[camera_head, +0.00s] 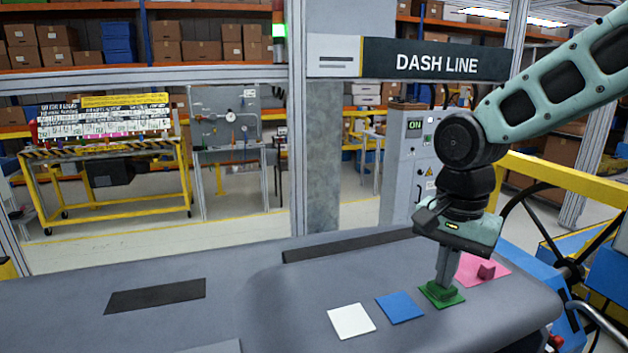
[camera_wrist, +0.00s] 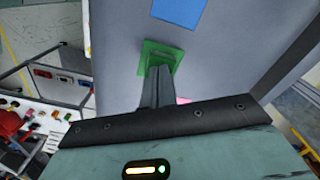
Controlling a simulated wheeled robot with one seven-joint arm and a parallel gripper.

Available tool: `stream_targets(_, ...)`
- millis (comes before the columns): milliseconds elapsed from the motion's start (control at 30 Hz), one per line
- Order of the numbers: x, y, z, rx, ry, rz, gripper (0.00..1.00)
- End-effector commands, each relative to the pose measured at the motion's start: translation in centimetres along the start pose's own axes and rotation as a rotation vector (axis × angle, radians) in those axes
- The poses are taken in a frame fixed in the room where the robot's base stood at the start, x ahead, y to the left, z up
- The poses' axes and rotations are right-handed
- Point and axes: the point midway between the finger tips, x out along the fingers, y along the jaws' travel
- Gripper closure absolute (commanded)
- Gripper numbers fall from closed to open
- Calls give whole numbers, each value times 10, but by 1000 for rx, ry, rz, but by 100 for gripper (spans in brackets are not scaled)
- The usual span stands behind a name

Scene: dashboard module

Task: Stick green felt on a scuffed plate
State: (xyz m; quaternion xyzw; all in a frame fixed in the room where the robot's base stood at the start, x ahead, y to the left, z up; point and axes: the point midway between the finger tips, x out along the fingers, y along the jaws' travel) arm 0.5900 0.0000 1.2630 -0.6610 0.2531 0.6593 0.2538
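The green felt (camera_head: 457,298) is a flat green square with a raised green block on it, at the right of the grey dashboard (camera_head: 250,285). It also shows in the wrist view (camera_wrist: 150,50). My gripper (camera_head: 442,284) points down with its fingers close together, shut on the raised block. The fingertips hide part of the block. A white square (camera_head: 351,321) and a blue square (camera_head: 400,307) lie in a row left of the green one. I cannot make out scuffs on any plate.
A pink square (camera_head: 490,262) with a pink block (camera_head: 487,270) lies just behind and right of my gripper. A dark flat strip (camera_head: 157,296) lies at the left. A yellow rail (camera_head: 570,180) stands at the right.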

Motion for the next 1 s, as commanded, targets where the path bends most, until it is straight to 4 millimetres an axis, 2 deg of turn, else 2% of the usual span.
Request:
stream_targets(533,0,1,1,0,-4,4,100)
stream_targets(1000,-45,0,1,-1,-2,2,100)
